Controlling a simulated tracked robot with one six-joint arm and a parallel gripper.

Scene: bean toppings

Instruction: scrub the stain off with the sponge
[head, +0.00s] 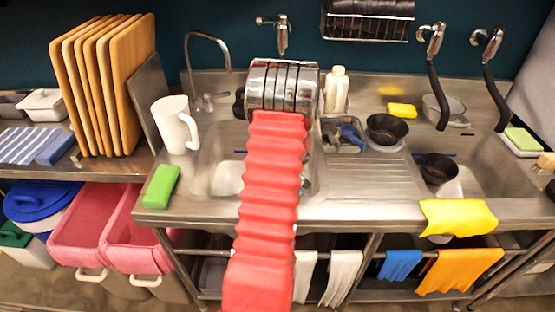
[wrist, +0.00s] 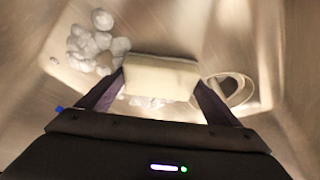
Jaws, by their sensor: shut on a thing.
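My gripper (wrist: 160,88) is shut on a pale cream block (wrist: 161,76), which looks like a sponge, with one dark finger at each end. In the wrist view the block is over a pale panel or tray in what looks like the left sink basin (head: 212,160). Whether it touches the surface below is unclear. White lumps like foam (wrist: 96,42) lie left of the block and a few show just below it. I cannot make out a distinct stain. In the head view my red-sleeved arm hides the gripper and block.
A white mug (head: 176,125) and a green block (head: 160,186) stand on the counter's left. A yellow sponge (head: 402,110), dark bowl (head: 387,129) and white bottle (head: 336,90) are right of my arm. A yellow cloth (head: 458,217) hangs over the front edge.

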